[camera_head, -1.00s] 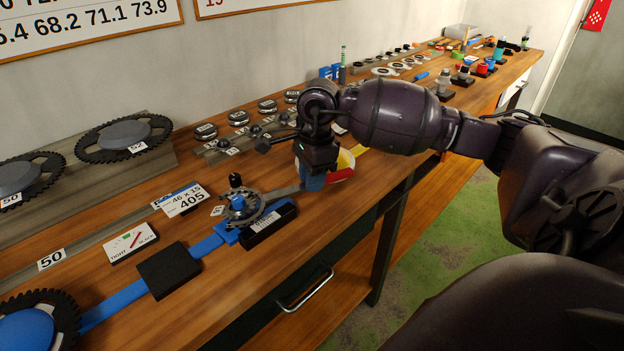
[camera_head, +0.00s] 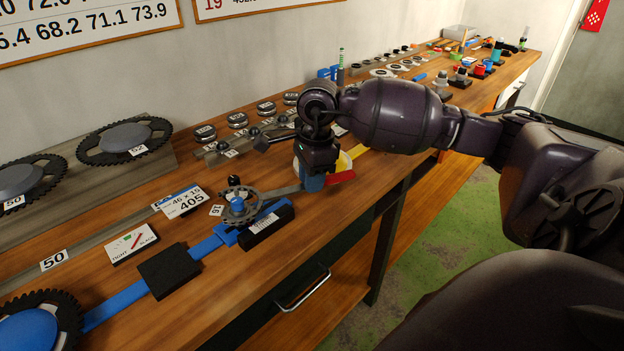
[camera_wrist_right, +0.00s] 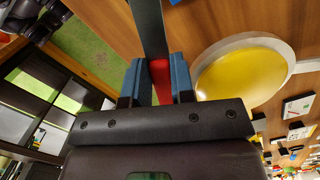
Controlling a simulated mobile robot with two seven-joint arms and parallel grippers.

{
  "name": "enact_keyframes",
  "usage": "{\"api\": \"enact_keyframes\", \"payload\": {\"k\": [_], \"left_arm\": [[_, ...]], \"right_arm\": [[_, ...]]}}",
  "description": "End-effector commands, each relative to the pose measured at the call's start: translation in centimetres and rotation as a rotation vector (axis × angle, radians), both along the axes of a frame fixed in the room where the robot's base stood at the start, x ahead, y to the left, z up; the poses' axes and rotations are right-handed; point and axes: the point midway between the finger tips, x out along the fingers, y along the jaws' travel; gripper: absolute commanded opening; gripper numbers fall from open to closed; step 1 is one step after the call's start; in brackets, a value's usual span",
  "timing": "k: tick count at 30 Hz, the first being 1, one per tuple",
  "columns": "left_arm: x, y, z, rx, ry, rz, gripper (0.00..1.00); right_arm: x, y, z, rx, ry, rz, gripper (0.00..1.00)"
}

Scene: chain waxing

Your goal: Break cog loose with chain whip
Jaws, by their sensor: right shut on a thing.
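The cog (camera_head: 240,215) is a grey toothed ring around a blue hub, on a stand at the end of a blue bar. A black knob stands at its back. My right gripper (camera_head: 313,183), to the right of the cog, is shut on the chain whip, a flat grey bar (camera_head: 284,190) with a red grip (camera_head: 341,177). The bar runs from the gripper to the cog. In the right wrist view the bar (camera_wrist_right: 149,30) passes between the blue fingertips. I cannot tell how the chain lies on the teeth. My left gripper is out of view.
A white-rimmed yellow dish (camera_wrist_right: 240,72) lies beside the right gripper. A black block (camera_head: 168,270) and a 405 card (camera_head: 182,201) are near the cog. Large chainrings (camera_head: 124,140) stand on the left, with several small parts along the back. The bench's front edge is close.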

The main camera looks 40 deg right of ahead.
Motion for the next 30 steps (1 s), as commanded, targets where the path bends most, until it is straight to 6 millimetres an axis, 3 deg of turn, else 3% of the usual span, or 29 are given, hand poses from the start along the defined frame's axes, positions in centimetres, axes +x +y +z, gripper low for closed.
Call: {"api": "enact_keyframes", "payload": {"k": [30], "left_arm": [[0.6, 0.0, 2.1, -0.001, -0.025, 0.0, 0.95]], "right_arm": [[0.0, 0.0, 3.9, 0.001, 0.0, 0.0, 0.0]]}}
